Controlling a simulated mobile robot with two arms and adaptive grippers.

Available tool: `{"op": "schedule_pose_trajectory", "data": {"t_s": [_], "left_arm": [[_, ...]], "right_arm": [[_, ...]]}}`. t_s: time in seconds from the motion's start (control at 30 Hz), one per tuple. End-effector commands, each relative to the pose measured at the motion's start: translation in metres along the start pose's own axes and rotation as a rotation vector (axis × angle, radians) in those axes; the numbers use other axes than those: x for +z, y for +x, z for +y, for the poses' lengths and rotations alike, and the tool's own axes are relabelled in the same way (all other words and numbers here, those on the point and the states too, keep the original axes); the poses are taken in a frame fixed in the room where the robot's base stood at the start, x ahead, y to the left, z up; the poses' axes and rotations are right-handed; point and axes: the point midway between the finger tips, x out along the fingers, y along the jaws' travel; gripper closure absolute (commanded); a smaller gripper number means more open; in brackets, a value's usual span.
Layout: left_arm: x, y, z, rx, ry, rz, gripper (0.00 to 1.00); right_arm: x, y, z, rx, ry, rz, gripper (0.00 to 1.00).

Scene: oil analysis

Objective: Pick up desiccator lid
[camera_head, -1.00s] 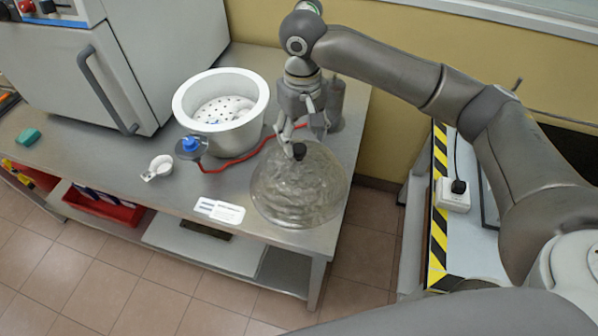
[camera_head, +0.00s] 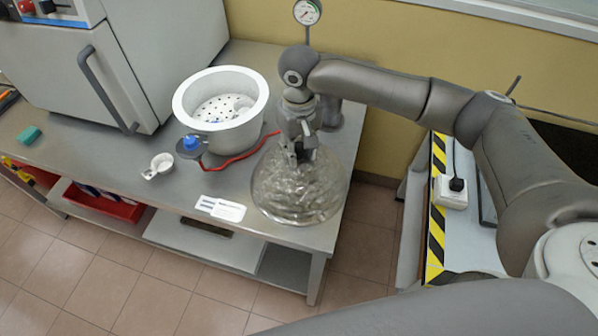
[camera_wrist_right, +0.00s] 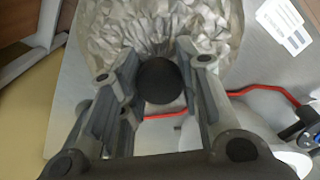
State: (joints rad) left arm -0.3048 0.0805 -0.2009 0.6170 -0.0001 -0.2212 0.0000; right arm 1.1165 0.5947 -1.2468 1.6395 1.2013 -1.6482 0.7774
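The desiccator lid (camera_head: 300,198) is a clear, wrinkled-looking dome lying on the metal table near its right front corner. Its black knob (camera_wrist_right: 160,80) shows in the right wrist view. My right gripper (camera_wrist_right: 157,66) is directly over the lid, with its fingers on either side of the knob. The fingers look apart; I cannot tell whether they touch the knob. In the head view the right gripper (camera_head: 303,158) hides most of the knob. The white desiccator bowl (camera_head: 222,110), with a perforated plate inside, stands behind and left of the lid. My left gripper is not in view.
A red hose (camera_head: 238,158) runs beside the lid to a blue-and-grey valve piece (camera_head: 190,147). A small white cup (camera_head: 160,166) and a white label card (camera_head: 220,208) lie on the table. A pressure gauge (camera_head: 307,12) stands behind my arm. A grey oven (camera_head: 120,60) fills the left.

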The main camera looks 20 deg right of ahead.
Motion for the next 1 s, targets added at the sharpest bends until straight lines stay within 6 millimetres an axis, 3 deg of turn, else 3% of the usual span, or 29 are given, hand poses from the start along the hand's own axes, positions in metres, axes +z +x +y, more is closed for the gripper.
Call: {"op": "schedule_pose_trajectory", "data": {"t_s": [0.03, 0.2, 0.77, 1.0], "left_arm": [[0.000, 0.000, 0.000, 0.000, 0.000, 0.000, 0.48], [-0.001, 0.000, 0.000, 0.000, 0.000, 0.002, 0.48], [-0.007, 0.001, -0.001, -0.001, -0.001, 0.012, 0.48], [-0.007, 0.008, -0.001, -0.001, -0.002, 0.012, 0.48]], "right_arm": [[0.000, 0.001, 0.000, 0.000, 0.000, -0.001, 0.81], [0.000, 0.001, 0.000, 0.000, 0.000, -0.001, 1.00], [-0.001, -0.004, 0.000, -0.001, 0.000, 0.001, 1.00], [-0.002, -0.041, -0.001, -0.002, 0.000, 0.006, 1.00]]}}
